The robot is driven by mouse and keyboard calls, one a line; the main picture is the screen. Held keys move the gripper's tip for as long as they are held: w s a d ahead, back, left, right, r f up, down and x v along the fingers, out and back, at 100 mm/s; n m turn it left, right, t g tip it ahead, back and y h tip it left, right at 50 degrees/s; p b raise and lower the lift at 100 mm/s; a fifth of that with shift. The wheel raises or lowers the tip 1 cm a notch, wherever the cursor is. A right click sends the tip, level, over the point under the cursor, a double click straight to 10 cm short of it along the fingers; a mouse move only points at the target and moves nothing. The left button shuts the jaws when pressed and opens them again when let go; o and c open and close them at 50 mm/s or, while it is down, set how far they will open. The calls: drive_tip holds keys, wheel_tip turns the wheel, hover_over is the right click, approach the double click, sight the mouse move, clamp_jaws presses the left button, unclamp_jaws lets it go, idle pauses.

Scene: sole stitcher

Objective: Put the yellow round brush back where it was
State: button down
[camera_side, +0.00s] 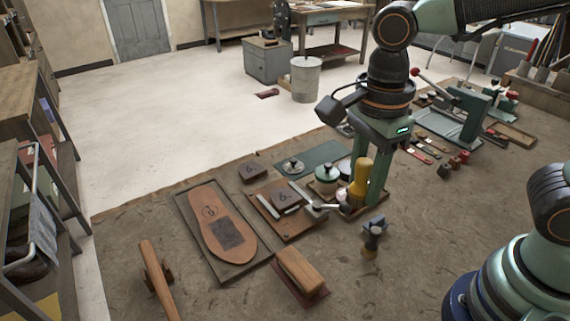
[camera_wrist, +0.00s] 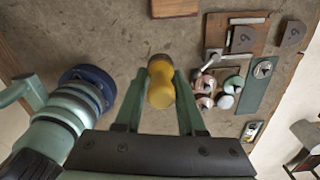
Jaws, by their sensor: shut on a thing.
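The yellow round brush (camera_side: 361,180) is upright between the fingers of my gripper (camera_side: 368,190) in the side view. In the wrist view the yellow brush (camera_wrist: 161,85) sits between the two green fingertips of my gripper (camera_wrist: 159,84), which are shut on it. Its lower end is mostly hidden behind its handle and my fingers. In the side view it appears close to a small tray with round pots, one with a green lid (camera_side: 326,173). I cannot tell whether the brush touches the surface below.
A board with a numbered block (camera_side: 287,194) and a metal tool lies left of the pots. Bare bench shows at the front right.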

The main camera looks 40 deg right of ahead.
sight(345, 271)
wheel_tip(345, 271, down, 20)
drive_tip(key=shift+r, duration=0.1)
idle(0.6)
drive_tip(key=c, duration=0.5)
unclamp_jaws()
drive_tip(key=shift+f, duration=0.2)
wheel_tip(345, 271, up, 12)
drive_tip(key=shift+w+d+r+n+t, duration=0.8)
drive_tip(key=shift+d+r+n, duration=1.35)
drive_tip(key=shift+n, duration=1.2)
drive_tip(key=shift+w+d+r+n+t, duration=0.55)
drive_tip(key=shift+d+r+n+t, duration=0.5)
drive_tip(key=shift+d+r+n, duration=1.7)
drive_tip(key=shift+w+d+r+n+t, duration=0.65)
drive_tip(key=shift+d+r+n+t, duration=0.8)
drive_tip(key=shift+n, duration=2.45)
